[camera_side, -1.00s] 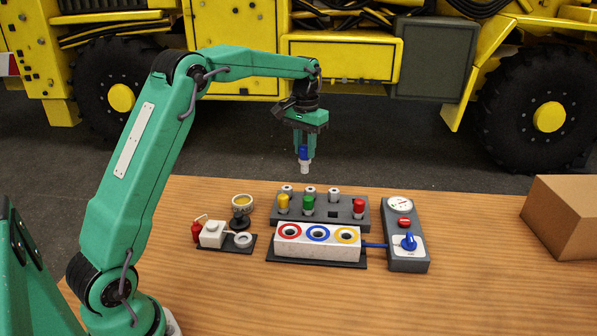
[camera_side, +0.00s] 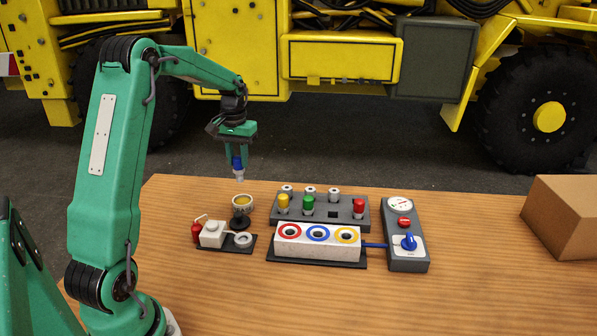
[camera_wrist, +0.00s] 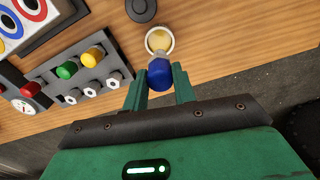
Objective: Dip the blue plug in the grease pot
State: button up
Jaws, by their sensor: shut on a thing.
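My gripper (camera_side: 238,160) is shut on the blue plug (camera_side: 237,166), whose pale tip points down. The plug hangs upright just above the grease pot (camera_side: 242,203), a small pale cup with yellow grease on a dark foot. The plug's tip is apart from the pot's rim. In the wrist view the blue plug (camera_wrist: 160,74) sits between the two green fingers, and the grease pot (camera_wrist: 159,40) shows right beyond its tip, partly covered by it.
A grey rack (camera_side: 335,211) holds yellow, green and red plugs. In front is a white block (camera_side: 318,246) with red, blue and yellow ringed holes. A control box (camera_side: 407,235) stands right, a small red-and-white device (camera_side: 212,234) left, a cardboard box (camera_side: 562,217) far right.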

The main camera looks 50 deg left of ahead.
aim_at(240, 181)
jog(key=shift+f, duration=0.3)
jog(key=shift+f, duration=0.1)
jog(key=shift+f, duration=2.25)
jog(key=shift+f, duration=1.8)
dwell(0.9)
jog(key=shift+r, duration=0.2)
dwell(0.4)
jog(key=shift+r, duration=2.85)
